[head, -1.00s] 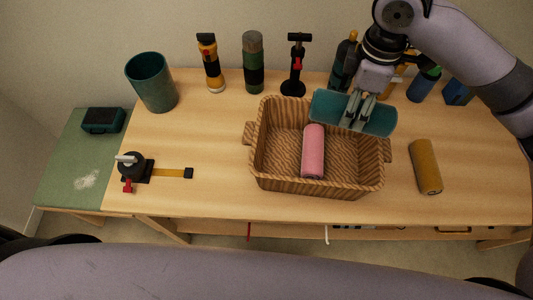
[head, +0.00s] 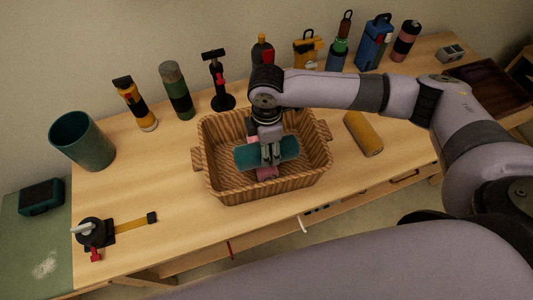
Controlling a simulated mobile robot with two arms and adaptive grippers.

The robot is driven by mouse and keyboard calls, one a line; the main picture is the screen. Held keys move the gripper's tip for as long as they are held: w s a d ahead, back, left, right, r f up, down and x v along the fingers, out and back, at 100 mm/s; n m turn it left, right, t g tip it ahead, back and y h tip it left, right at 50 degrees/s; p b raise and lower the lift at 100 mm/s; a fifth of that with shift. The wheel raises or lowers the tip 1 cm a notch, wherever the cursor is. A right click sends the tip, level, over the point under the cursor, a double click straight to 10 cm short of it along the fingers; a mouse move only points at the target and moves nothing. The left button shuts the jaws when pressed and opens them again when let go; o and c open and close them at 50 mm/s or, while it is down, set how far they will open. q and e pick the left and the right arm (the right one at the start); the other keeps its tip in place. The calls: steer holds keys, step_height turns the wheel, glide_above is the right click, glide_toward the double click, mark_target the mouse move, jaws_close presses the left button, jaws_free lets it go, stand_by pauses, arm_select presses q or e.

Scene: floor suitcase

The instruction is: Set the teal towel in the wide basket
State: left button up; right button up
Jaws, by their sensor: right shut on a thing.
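The teal towel (head: 289,148) is a rolled cylinder held crosswise in my right gripper (head: 271,160). It shows over the inside of the wide wicker basket (head: 218,187), which stands on the wooden table. A pink roll (head: 267,174) lies in the basket, partly hidden under the teal towel and the gripper. I cannot tell whether the teal towel touches the pink roll or the basket floor. My right gripper is shut on the teal towel, pointing down. My left gripper is not in view.
A mustard roll (head: 363,134) lies right of the basket. A teal bin (head: 82,141), flashlight (head: 135,104) and green-black flask (head: 176,91) stand behind and left. Several bottles and a blue container (head: 375,42) line the back.

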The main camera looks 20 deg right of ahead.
steer(key=shift+f, duration=2.25)
steer(key=shift+f, duration=0.45)
steer(key=o, duration=1.2)
steer(key=shift+o, duration=0.2)
steer(key=shift+r, duration=0.15)
step_height(320, 180, up, 13)
steer(key=shift+f+b, duration=0.15)
steer(key=shift+b, duration=0.25)
